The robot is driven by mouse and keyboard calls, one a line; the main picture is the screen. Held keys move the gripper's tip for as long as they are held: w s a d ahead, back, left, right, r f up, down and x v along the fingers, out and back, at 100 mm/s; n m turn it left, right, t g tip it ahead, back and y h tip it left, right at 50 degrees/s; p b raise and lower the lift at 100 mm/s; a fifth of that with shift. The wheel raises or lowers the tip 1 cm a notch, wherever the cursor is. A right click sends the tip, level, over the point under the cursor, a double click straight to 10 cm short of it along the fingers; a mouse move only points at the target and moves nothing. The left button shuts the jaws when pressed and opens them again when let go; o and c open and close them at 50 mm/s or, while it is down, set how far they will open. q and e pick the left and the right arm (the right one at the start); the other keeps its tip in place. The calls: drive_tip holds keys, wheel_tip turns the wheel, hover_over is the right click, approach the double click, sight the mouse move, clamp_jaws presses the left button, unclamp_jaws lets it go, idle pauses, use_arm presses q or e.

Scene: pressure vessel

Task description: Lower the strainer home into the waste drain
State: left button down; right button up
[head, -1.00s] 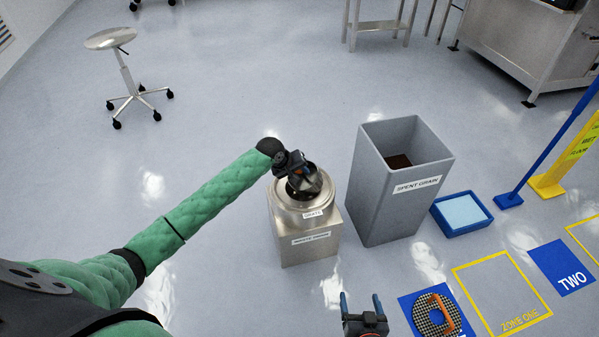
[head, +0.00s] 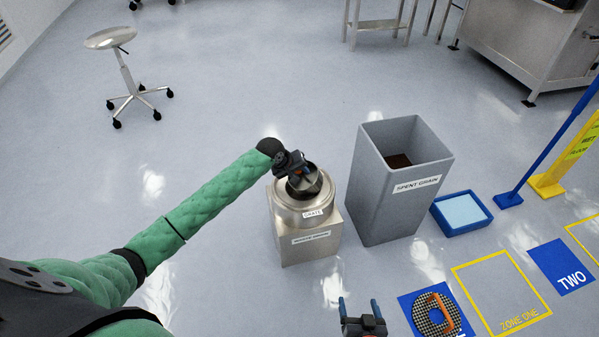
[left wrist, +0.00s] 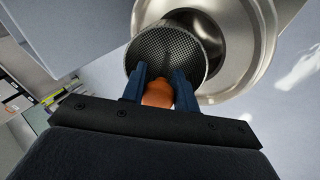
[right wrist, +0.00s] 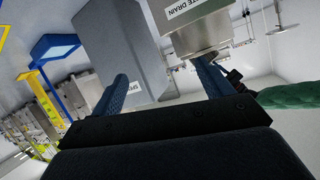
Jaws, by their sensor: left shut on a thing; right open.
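The strainer (left wrist: 165,48) is a round grey mesh basket with an orange handle (left wrist: 158,94). My left gripper (left wrist: 160,85) is shut on that handle. In the head view my left gripper (head: 291,166) holds the strainer (head: 306,186) at the mouth of the steel waste drain (head: 304,243). In the left wrist view the strainer sits off to the left of the drain's round opening (left wrist: 245,50), with dark opening showing beside it. I cannot tell how deep it is or whether it touches the rim. My right gripper (head: 361,306) is open and empty, in front of the drain.
A tall grey spent grain bin (head: 395,205) stands close right of the drain. A blue tray (head: 462,214) is beyond it. An orange-handled mesh disc (head: 428,318) lies on a blue floor mat at lower right. A stool (head: 125,75) stands far left; floor left of the drain is clear.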

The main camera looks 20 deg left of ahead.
drive_tip(key=shift+s+f, duration=0.1)
drive_tip(key=shift+f, duration=0.1)
drive_tip(key=shift+s+f+g, duration=0.3)
drive_tip(key=shift+s+f, duration=0.05)
drive_tip(key=shift+f, duration=0.3)
use_arm(q)
drive_tip(key=shift+f, duration=0.1)
use_arm(e)
drive_tip(key=shift+s+f, duration=0.25)
drive_tip(key=shift+f, duration=0.1)
drive_tip(key=shift+s+f, duration=0.25)
drive_tip(key=shift+f, duration=0.05)
use_arm(q)
drive_tip(key=c, duration=1.1)
unclamp_jaws()
use_arm(e)
drive_tip(key=shift+w+r, duration=0.1)
drive_tip(key=shift+w, duration=0.05)
